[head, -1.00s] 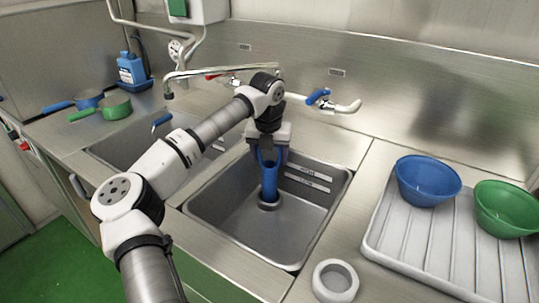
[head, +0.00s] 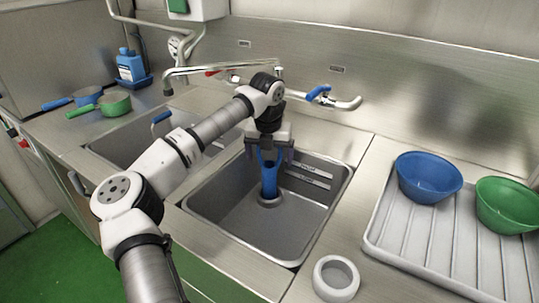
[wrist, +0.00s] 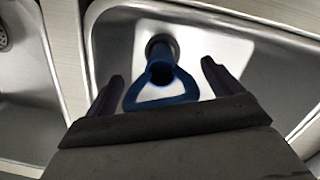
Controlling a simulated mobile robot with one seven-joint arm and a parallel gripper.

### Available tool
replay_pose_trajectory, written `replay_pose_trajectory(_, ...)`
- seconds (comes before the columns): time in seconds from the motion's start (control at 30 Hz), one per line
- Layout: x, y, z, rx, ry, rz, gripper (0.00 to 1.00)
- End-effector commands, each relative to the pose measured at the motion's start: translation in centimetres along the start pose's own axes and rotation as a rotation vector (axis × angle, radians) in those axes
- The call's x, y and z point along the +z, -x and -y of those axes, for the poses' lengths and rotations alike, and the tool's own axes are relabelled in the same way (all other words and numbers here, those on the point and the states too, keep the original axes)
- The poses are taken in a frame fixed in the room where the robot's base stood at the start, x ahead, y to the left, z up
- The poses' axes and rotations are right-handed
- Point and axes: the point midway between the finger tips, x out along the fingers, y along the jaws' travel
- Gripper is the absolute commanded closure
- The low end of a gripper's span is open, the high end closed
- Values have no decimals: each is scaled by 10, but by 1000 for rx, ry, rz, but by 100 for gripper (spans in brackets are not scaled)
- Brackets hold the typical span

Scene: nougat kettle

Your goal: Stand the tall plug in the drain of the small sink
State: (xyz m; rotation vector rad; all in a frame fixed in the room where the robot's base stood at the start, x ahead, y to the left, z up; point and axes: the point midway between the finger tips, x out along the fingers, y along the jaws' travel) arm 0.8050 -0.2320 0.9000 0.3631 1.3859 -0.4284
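The tall blue plug (head: 269,182) stands upright in the small sink (head: 228,215), its foot at the round drain (head: 269,201). Its looped handle is at the top, and in the wrist view the plug (wrist: 160,74) runs down to the drain ring (wrist: 161,42). My gripper (head: 269,158) is over the plug, fingers pointing down. In the wrist view my gripper (wrist: 163,80) is open, one finger on each side of the handle with a gap to both. How deep the plug's foot sits in the drain is hidden.
A larger sink (head: 150,145) lies to the left, under a swivel tap (head: 220,70). A grey ring (head: 336,278) lies on the front counter. A ribbed drainboard (head: 400,245) with a blue bowl (head: 428,178) and a green bowl (head: 507,205) is on the right.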

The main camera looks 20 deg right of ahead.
Motion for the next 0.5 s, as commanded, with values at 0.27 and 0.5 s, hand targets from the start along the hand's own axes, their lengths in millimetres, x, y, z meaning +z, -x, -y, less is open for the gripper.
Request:
replay_pose_trajectory(0.27, 0, 1, 0, 0, 0, -1, 9)
replay_pose_trajectory(0.5, 0, 34, 0, 3, 0, 4, 9)
